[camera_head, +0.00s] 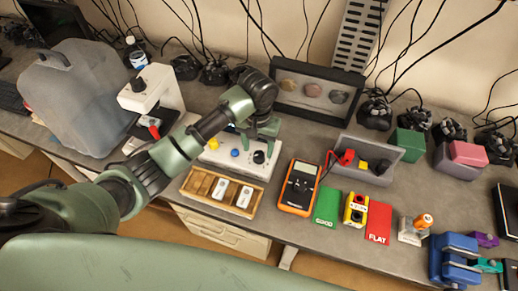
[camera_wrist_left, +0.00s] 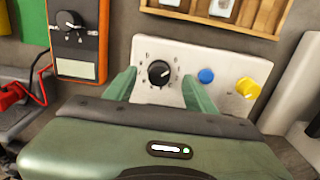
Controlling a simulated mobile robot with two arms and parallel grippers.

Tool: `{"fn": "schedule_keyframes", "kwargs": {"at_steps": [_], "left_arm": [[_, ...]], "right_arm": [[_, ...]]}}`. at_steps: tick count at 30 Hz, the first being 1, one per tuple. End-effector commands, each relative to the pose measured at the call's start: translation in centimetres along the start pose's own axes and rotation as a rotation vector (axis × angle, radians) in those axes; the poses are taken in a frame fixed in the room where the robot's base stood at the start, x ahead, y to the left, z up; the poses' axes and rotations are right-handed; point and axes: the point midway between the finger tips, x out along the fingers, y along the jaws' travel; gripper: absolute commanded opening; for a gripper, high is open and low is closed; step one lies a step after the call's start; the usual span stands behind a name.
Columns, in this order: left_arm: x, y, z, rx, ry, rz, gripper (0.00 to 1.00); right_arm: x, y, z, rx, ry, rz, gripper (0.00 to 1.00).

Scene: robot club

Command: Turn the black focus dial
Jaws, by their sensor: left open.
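The black focus dial (camera_head: 259,157) sits on a white panel (camera_head: 225,160) on the bench, with a blue knob (camera_head: 234,152) and a yellow knob (camera_head: 213,143) to its left. In the left wrist view the dial (camera_wrist_left: 159,73) has a white pointer line and a printed scale around it. My left gripper (camera_head: 259,139) is open, close over the panel. In the wrist view its two green fingers (camera_wrist_left: 160,84) stand apart, one on each side of the dial, with no visible contact. My right gripper does not show.
A wooden tray (camera_head: 188,181) with white modules lies in front of the panel. An orange multimeter (camera_head: 299,188) stands to the right, with its own black dial. A white microscope-like device (camera_head: 155,92) and a grey jug (camera_head: 75,95) are left. A framed display (camera_head: 318,92) is behind.

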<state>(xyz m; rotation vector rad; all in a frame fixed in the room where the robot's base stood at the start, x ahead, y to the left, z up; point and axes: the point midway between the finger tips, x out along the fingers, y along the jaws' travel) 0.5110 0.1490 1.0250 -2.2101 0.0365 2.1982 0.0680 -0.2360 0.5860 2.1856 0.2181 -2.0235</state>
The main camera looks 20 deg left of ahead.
Motion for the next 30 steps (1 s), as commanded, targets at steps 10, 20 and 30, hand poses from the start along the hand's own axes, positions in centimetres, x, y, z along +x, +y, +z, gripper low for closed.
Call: {"fn": "schedule_keyframes", "kwargs": {"at_steps": [10,20,30], "left_arm": [[3.5,0.0,0.0,0.0,0.002,0.001,0.55],[3.7,0.0,-0.1,0.001,0.003,0.001,0.33],[3.7,0.0,-0.1,0.01,0.004,0.001,0.0]], "right_arm": [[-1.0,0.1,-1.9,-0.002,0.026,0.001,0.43],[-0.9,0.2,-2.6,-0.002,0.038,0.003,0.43],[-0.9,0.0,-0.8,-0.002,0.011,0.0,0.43]]}}
